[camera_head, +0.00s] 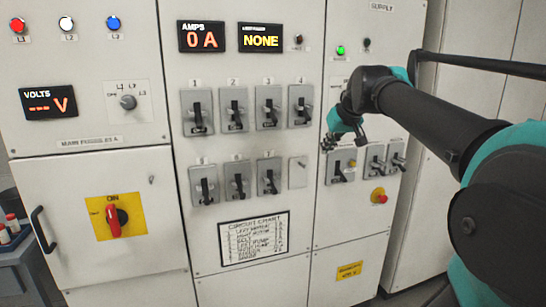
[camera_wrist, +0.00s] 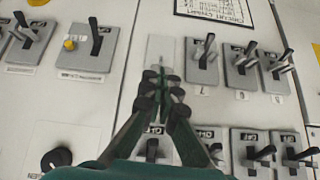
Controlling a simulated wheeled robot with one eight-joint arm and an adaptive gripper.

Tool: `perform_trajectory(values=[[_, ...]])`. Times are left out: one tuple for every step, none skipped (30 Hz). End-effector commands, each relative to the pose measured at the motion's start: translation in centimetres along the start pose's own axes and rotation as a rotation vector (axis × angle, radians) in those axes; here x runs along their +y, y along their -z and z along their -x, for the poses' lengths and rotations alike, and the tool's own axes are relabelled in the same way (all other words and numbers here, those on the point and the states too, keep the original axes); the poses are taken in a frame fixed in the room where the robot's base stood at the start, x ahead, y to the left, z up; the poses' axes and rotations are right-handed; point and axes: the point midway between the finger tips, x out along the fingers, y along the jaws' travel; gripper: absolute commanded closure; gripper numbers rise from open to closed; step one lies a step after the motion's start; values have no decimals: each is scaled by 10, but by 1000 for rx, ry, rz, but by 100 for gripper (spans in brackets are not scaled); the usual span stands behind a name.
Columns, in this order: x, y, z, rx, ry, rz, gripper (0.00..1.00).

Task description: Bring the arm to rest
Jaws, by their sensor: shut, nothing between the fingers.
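My gripper (camera_head: 328,143) is at the end of my dark and teal arm, which reaches in from the right of the head view. It is in front of the right part of the panel, just above a switch with a yellow button (camera_head: 352,163). In the wrist view my gripper (camera_wrist: 162,80) has its dark fingers together and nothing between them. Behind the fingertips is a pale blank plate (camera_wrist: 160,47), which also shows in the head view (camera_head: 298,172). Whether the fingertips touch the panel I cannot tell.
Several grey lever switches stick out around my gripper, such as one in the upper row (camera_head: 300,105). A red stop button (camera_head: 379,196) is below it. A red rotary handle (camera_head: 113,222) on yellow and a black door handle (camera_head: 42,230) are at left.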

Motion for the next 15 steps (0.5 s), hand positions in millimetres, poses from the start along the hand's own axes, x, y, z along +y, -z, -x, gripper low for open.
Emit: perform_trajectory(values=[[0, -22, -21, -20, -4, -9, 100], [0, -35, -33, -34, -8, -15, 100], [-1, -54, -48, -52, -12, -26, 100], [-1, -68, -58, -65, -17, -33, 100], [-1, -83, -68, -78, -21, -41, 100], [-2, -104, -81, -95, -29, -51, 100], [-2, -119, -90, -108, -34, -58, 100], [-3, -135, -99, -121, -39, -67, 100], [-4, -157, -110, -138, -48, -77, 100], [-5, -173, -118, -150, -54, -84, 100], [-6, -190, -125, -163, -61, -92, 100], [-8, -213, -133, -179, -70, -103, 100], [-8, -230, -139, -191, -79, -111, 100], [-9, -248, -144, -203, -86, -119, 100], [-11, -271, -150, -217, -97, -129, 100]])
